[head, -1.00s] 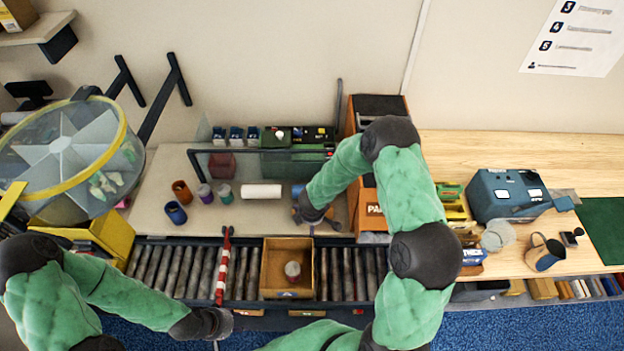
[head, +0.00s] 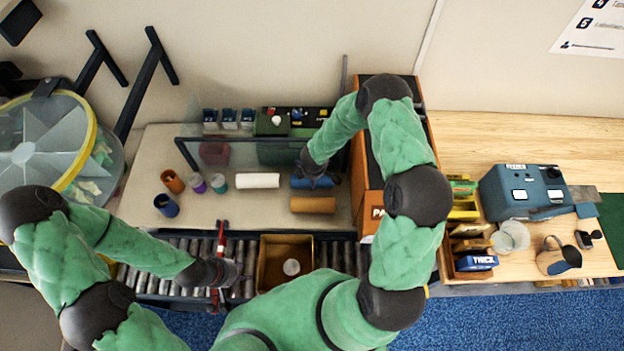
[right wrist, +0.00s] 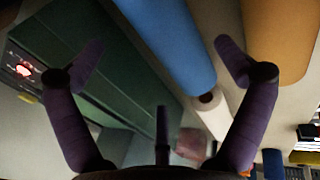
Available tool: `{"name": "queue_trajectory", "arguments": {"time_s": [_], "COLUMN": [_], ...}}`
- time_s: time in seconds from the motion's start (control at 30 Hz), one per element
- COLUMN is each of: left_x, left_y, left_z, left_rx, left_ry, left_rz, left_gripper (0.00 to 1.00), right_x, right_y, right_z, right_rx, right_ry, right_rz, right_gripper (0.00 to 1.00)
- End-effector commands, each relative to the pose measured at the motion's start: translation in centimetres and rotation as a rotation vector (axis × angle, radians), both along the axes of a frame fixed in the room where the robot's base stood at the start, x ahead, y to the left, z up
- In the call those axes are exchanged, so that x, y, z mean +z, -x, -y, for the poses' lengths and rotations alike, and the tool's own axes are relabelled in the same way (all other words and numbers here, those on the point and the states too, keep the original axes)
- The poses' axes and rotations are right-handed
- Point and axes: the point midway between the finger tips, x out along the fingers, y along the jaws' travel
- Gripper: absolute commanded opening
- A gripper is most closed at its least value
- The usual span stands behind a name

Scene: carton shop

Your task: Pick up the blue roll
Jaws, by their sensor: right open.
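The blue roll (head: 318,183) lies on the beige worktop, partly covered by my right gripper (head: 312,172) in the head view. In the right wrist view the blue roll (right wrist: 172,42) runs between the two spread fingers of my right gripper (right wrist: 160,55), which is open and holds nothing. Whether a finger touches the roll cannot be told. A brown roll (head: 313,205) lies in front of it and a white roll (head: 258,181) to its left. My left gripper (head: 228,272) is over the roller conveyor; its fingers are too dark to read.
A dark green machine (right wrist: 110,75) stands close behind the blue roll. Small cups, including a blue one (head: 166,205), stand at the left. An open carton (head: 264,262) sits on the conveyor (head: 340,257).

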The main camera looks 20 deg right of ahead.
Motion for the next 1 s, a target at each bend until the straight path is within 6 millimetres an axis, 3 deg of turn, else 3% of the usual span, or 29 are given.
{"name": "queue_trajectory", "arguments": {"time_s": [0.23,0.6,0.97,1.0], "left_x": [0.1,0.7,0.7,0.7], "left_y": [0.0,0.0,0.0,0.0], "left_z": [0.0,0.0,0.0,0.0], "left_rx": [0.000,0.000,0.000,0.000], "left_ry": [0.000,0.000,0.000,0.000], "left_rz": [0.000,0.001,0.001,0.000], "left_gripper": [0.40,0.40,0.40,0.40], "right_x": [-1.3,-5.1,-5.7,-5.7], "right_y": [-0.2,-1.1,-1.3,-1.3], "right_z": [0.1,0.3,0.4,0.4], "right_rx": [0.000,-0.001,0.000,0.000], "right_ry": [-0.001,-0.001,0.000,0.000], "right_rz": [-0.002,-0.002,0.000,0.000], "right_gripper": [1.00,1.00,1.00,0.94]}}
